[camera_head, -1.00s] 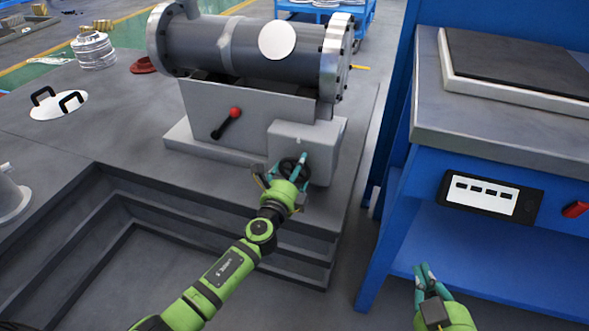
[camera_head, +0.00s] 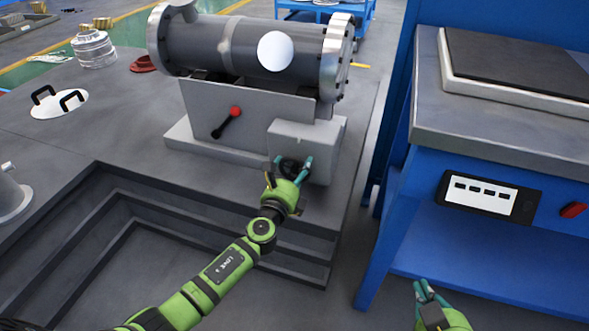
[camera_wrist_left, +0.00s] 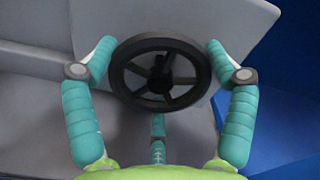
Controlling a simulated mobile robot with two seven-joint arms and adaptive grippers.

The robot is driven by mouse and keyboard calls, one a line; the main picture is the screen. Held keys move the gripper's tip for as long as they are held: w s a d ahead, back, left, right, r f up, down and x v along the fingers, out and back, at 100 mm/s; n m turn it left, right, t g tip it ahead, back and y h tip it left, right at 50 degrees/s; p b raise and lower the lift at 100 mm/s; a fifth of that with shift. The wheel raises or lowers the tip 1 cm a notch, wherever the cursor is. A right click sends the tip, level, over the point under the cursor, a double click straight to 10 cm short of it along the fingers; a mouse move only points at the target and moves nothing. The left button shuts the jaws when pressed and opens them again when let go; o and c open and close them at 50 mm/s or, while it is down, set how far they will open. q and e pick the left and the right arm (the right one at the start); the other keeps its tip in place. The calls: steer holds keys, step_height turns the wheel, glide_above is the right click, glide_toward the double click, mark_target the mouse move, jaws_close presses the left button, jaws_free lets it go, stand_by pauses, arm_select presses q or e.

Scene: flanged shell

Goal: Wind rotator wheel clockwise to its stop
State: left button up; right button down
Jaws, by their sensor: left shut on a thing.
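The rotator wheel (camera_head: 290,166) is a small black spoked handwheel on the front of a grey box (camera_head: 313,134) under the flanged shell (camera_head: 250,46). In the left wrist view the wheel (camera_wrist_left: 160,75) shows its full rim, spokes and hub. My left gripper (camera_head: 292,163) has one teal finger on each side of the wheel and is shut on its rim. In the left wrist view its fingertips (camera_wrist_left: 160,57) stand at the left and right of the rim. My right gripper (camera_head: 427,290) is low at the right, away from the wheel; its finger gap is unclear.
A lever with a red knob (camera_head: 235,112) is on the stand left of the wheel. A blue bench (camera_head: 395,220) with a control panel (camera_head: 490,196) stands to the right. A stepped pit (camera_head: 110,235) opens in the grey platform at the front left.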

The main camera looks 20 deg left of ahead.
arm_select(q)
steer(key=shift+r, duration=0.1)
steer(key=o, duration=1)
steer(key=shift+s, duration=0.25)
steer(key=s, duration=1.1)
steer(key=shift+s+a, duration=0.2)
